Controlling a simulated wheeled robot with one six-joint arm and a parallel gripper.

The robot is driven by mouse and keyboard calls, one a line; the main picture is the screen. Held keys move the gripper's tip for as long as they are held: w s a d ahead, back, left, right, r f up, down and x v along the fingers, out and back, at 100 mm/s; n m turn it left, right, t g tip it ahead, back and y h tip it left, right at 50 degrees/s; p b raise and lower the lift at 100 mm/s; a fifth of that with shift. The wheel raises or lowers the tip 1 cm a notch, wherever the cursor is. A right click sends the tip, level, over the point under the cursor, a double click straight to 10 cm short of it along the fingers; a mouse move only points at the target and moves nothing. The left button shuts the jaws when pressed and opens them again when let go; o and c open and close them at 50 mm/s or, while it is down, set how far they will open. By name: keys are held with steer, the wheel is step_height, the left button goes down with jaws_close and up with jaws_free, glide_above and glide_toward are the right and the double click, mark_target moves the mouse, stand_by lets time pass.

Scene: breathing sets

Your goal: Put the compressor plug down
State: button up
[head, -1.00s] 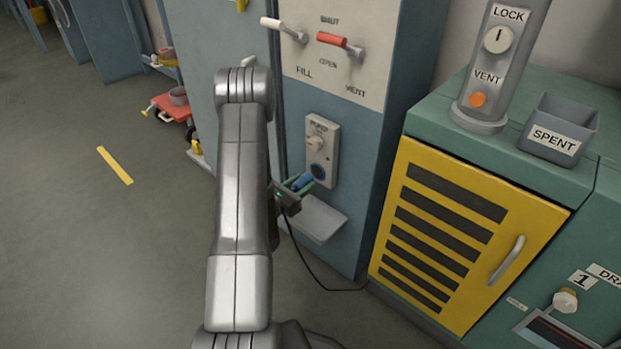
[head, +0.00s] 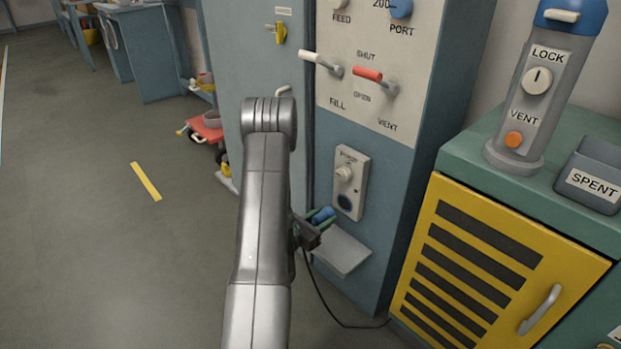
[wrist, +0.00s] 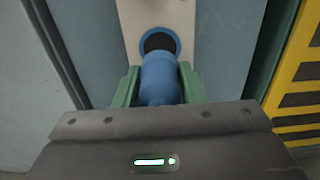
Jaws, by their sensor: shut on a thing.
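The compressor plug is a blue cylinder (wrist: 159,79), held between the green fingers of my gripper (wrist: 158,86) in the wrist view. It also shows small in the head view (head: 323,214), partly hidden by my gripper (head: 322,218). My gripper is shut on it. The plug points at a round dark socket with a blue rim (wrist: 159,43) on a pale plate; the socket also shows in the head view (head: 344,202). I cannot tell whether the plug's far end touches the socket. A small grey shelf (head: 343,252) juts out below the socket plate.
A black cable (head: 326,294) hangs below my gripper and runs along the floor to the yellow slotted cabinet (head: 470,270). The blue panel has white and red levers (head: 367,74) above. A red cart (head: 206,130) stands at left. The floor at left is mostly clear.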

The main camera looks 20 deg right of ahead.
steer(key=w+a+r+n+t+y, duration=0.2)
steer(key=w+a+n+t+y, duration=0.1)
steer(key=a, duration=0.6)
steer(key=w+a+r+n+t+y, duration=0.1)
steer(key=w+a+n+t+y, duration=0.15)
steer(key=a, duration=0.65)
steer(key=w+a+r+n+t+y, duration=0.2)
steer(key=w+a+n+t+y, duration=0.15)
steer(key=a, duration=0.65)
step_height(320, 180, up, 24)
steer(key=m+h+p, duration=0.1)
steer(key=p, duration=3.1)
steer(key=shift+s+d+r, duration=0.15)
steer(key=shift+d, duration=0.2)
steer(key=shift+a, duration=0.1)
